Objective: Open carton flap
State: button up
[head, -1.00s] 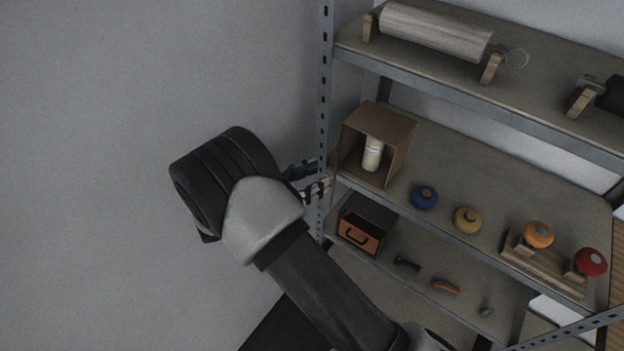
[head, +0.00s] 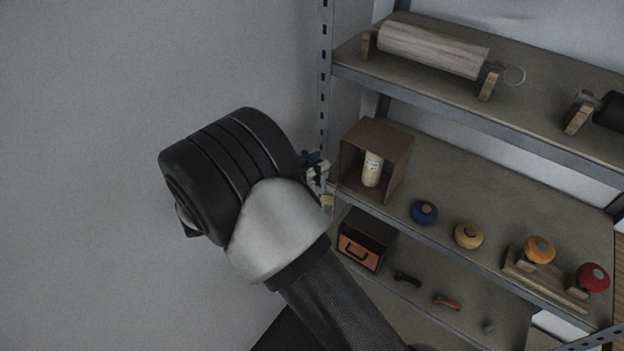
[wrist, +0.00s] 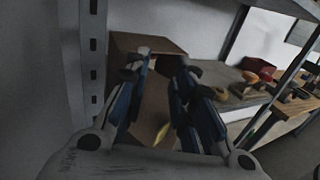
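A brown cardboard carton (head: 390,143) stands at the left end of the middle shelf, with a white bottle (head: 371,170) inside its open front. My gripper (head: 318,172) is just left of the carton, beside the shelf post and partly hidden by my wrist. In the wrist view, my gripper (wrist: 161,64) has its blue and black fingers apart, with the carton (wrist: 151,42) and a brown cardboard panel between and beyond them. I cannot tell whether that panel is the flap or whether a finger touches it. A small yellow piece (head: 327,200) shows just below the gripper.
A perforated metal post (head: 323,100) stands close to my gripper. Blue (head: 424,212) and yellow (head: 468,235) round knobs sit right of the carton. The upper shelf (head: 450,91) runs above; an orange-fronted box (head: 358,253) sits below. The wall side at left is clear.

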jog(key=shift+r, duration=0.4)
jog(key=shift+s, duration=0.1)
jog(key=shift+c, duration=0.3)
